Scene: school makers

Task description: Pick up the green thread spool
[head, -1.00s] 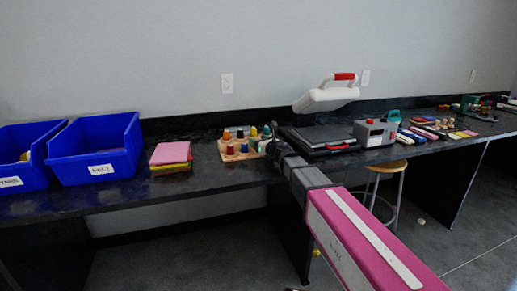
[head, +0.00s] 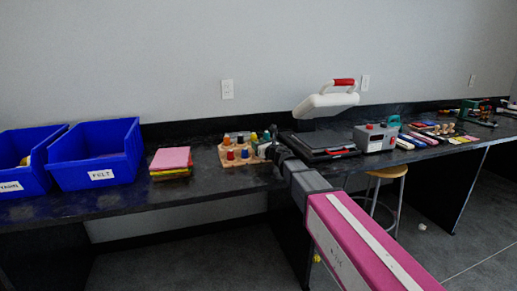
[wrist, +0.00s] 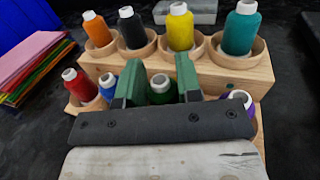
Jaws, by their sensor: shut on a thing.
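The green thread spool (wrist: 160,90), with a pale cone top, stands upright in the front row of a wooden spool rack (wrist: 235,77). My gripper (wrist: 160,75) is shut on the green spool, with one green finger on each side of it. The spool's lower part is hidden behind my gripper's dark body. In the head view, my gripper (head: 266,149) is at the right side of the rack (head: 226,162), and the green spool cannot be made out there.
Red (wrist: 80,86), blue (wrist: 108,86) and purple (wrist: 238,102) spools stand close by in the front row. Orange, black, yellow and teal (wrist: 241,30) spools stand behind. Felt sheets (head: 171,158) and blue bins (head: 97,153) lie left; a heat press (head: 325,103) stands right.

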